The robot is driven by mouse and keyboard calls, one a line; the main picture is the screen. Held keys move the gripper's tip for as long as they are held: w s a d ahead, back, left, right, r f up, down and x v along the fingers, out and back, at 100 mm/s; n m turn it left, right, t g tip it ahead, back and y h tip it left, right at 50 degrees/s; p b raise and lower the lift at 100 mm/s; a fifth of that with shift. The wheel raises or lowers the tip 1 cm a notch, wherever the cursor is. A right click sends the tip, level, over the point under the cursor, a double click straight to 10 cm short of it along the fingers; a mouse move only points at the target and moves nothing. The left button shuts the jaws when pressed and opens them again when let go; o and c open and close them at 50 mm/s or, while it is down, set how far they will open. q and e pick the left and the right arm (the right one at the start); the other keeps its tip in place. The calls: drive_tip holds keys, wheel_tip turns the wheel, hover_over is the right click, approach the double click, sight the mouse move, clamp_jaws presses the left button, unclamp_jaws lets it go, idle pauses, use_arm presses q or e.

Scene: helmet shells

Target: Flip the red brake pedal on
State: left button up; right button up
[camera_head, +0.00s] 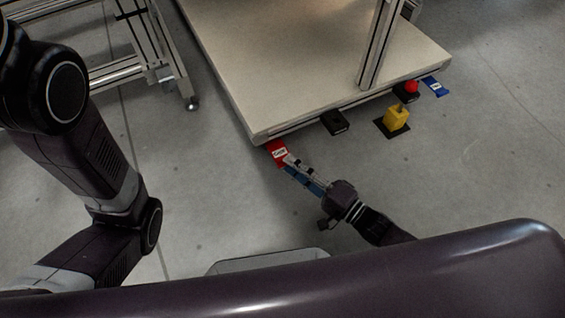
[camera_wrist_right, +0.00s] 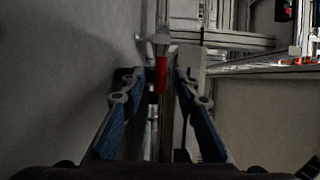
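The red brake pedal (camera_head: 277,152) sticks out low at the near left corner of the platform, with a white label on it. In the right wrist view the red pedal (camera_wrist_right: 161,75) shows edge-on, as a narrow strip in the gap between the fingers. My right gripper (camera_head: 291,164) reaches to it from the lower right, its fingertips at or very close to the pedal; I cannot tell if they touch. Its two fingers (camera_wrist_right: 156,79) stand apart, open, one on each side of the strip. My left arm shows at the left, but its gripper is out of view.
The pale platform (camera_head: 300,60) stands above the pedal on a frame. Along its edge are a black pedal (camera_head: 335,122), a yellow block (camera_head: 396,117) on a black base, a red knob (camera_head: 411,87) and a blue pedal (camera_head: 435,87). Grey floor (camera_head: 215,200) lies clear at left.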

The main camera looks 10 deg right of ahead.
sight(279, 151)
drive_tip(key=b+x, duration=0.1)
drive_tip(key=x, duration=0.2)
drive_tip(key=shift+w+a+f+b, duration=0.15)
drive_tip(key=shift+b, duration=0.2)
drive_tip(key=shift+w+a, duration=0.2)
drive_tip(key=shift+w, duration=0.05)
drive_tip(key=shift+c, duration=0.6)
clamp_jaws()
